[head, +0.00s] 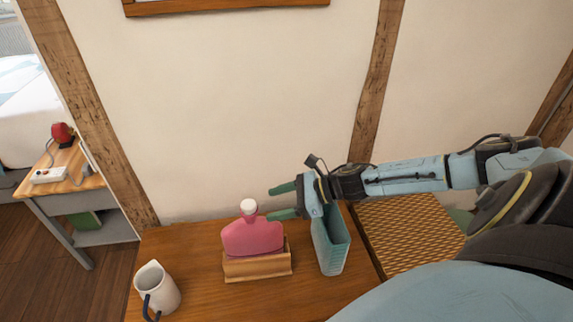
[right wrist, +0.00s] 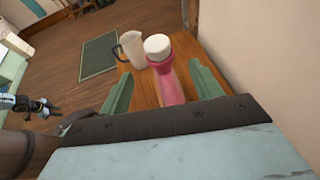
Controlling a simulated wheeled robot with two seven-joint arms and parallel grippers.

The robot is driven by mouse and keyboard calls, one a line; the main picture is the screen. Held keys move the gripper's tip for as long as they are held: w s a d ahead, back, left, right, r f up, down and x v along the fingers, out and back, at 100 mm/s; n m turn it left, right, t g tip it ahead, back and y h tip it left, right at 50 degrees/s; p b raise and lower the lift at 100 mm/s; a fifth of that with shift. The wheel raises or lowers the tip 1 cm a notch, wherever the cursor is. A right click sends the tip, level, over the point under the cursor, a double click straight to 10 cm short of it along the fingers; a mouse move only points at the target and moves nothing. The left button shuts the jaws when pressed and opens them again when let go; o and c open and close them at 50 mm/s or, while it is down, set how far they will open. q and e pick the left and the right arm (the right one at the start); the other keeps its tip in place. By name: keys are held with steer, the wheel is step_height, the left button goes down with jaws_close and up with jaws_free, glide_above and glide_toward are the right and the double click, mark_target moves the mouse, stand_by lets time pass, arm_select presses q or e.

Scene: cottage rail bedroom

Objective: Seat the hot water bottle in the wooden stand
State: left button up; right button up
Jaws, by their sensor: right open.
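The pink hot water bottle (head: 253,238) with a white cap stands upright in the wooden stand (head: 257,266) on the table. Its lower edge is hidden behind the stand's front wall. My right gripper (head: 276,202) is open, just to the right of the bottle's neck and cap. In the right wrist view the bottle (right wrist: 172,85) lies between the two green fingers (right wrist: 162,90), with no finger seen touching it. The stand is not clear in the right wrist view.
A teal ribbed container (head: 331,250) stands right of the stand, under my right gripper. A white jug (head: 157,290) with a dark handle is at the table's front left. The wooden table (head: 200,252) is bare between jug and stand. The wall (head: 230,110) is close behind.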

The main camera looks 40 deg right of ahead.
arm_select(q)
steer(key=shift+s, duration=0.2)
arm_select(e)
steer(key=shift+v, duration=1.15)
arm_select(q)
steer(key=shift+w+d, duration=0.1)
steer(key=shift+w, duration=0.05)
